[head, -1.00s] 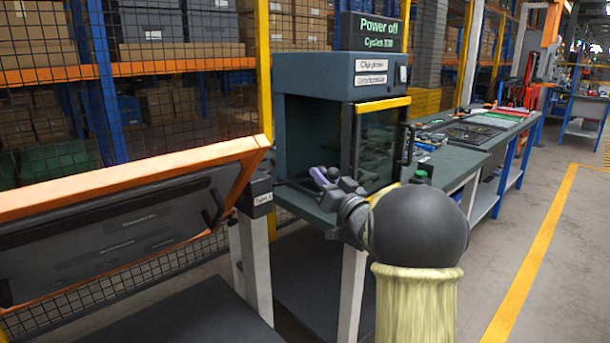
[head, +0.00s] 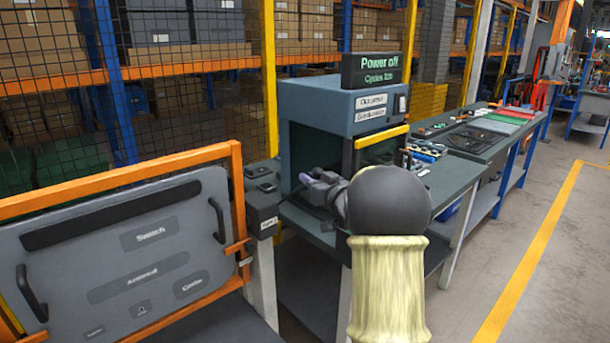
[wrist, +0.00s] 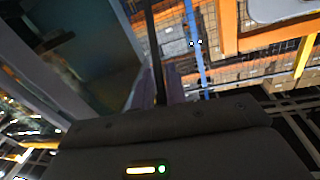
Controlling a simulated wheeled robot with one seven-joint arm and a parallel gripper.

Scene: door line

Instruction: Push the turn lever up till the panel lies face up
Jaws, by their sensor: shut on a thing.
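The panel (head: 150,240) is a grey board with lettering and dark handles, in an orange frame (head: 120,180) at the left of the head view. It stands tilted, its lettered face towards me and somewhat upward. My gripper (head: 304,179), with purple fingertips, is right of the panel, before the blue-grey cabinet. In the wrist view my gripper (wrist: 158,88) is shut on a thin dark bar (wrist: 152,35). I cannot tell whether that bar is the turn lever. The orange frame also shows in the wrist view (wrist: 229,28). My arm hides part of the cabinet front.
The cabinet (head: 318,108) carries a display (head: 382,70) reading "Power off". A labelled post box (head: 263,212) stands between the panel and the bench (head: 455,185). A mesh fence (head: 190,110) runs behind. The floor (head: 555,235) at the right is clear.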

